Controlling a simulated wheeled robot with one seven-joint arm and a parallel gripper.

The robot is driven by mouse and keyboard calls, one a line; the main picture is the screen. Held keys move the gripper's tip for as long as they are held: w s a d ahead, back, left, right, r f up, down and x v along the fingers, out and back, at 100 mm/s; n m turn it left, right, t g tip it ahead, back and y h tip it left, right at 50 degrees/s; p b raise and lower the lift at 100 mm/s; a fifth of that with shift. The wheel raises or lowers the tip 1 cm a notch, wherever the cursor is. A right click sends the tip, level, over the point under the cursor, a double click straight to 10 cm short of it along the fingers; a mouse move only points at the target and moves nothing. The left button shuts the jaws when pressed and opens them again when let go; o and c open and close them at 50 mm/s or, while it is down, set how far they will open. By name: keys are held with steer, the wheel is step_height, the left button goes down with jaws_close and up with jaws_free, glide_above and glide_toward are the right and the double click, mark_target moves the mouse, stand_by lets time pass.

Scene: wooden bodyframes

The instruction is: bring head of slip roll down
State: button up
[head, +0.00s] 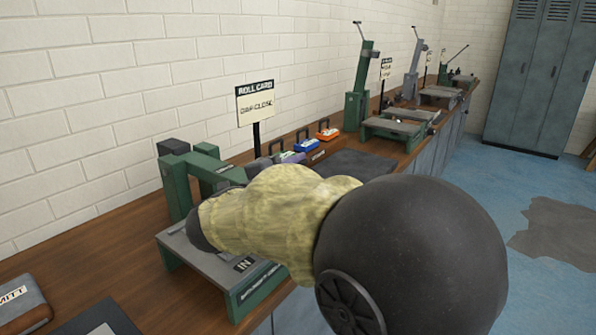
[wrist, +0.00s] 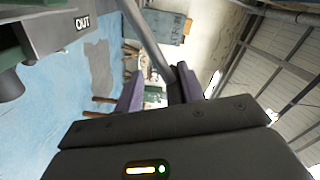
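The nearest machine on the bench is a green and grey slip roll. Its green head arm (head: 212,168) stands above a grey base (head: 182,246) with an "IN" label, partly hidden behind my arm. In the wrist view, a grey part of a machine with an "OUT" label (wrist: 62,30) is at the top left. My gripper (wrist: 160,88) shows there with its two fingers apart. A grey bar (wrist: 146,36) slants down from the top to the space by the right finger. I cannot tell whether it touches. The fingers are hidden in the head view.
A sign reading "ROLL CARD" (head: 255,103) stands behind the slip roll. Small purple, blue and orange blocks (head: 306,146) lie beyond it. More green lever machines (head: 362,80) stand farther along the wooden bench. Blue floor (head: 490,190) is open at right, with lockers (head: 541,75) behind.

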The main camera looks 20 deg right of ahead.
stand_by(0.3)
steer(key=shift+s+a+r, duration=0.1)
steer(key=shift+s+a, duration=0.15)
steer(key=shift+a, duration=0.2)
steer(key=p+v, duration=0.1)
steer(key=v, duration=1.5)
steer(key=shift+s+a+p, duration=0.1)
steer(key=shift+a+p, duration=0.05)
steer(key=shift+p, duration=0.25)
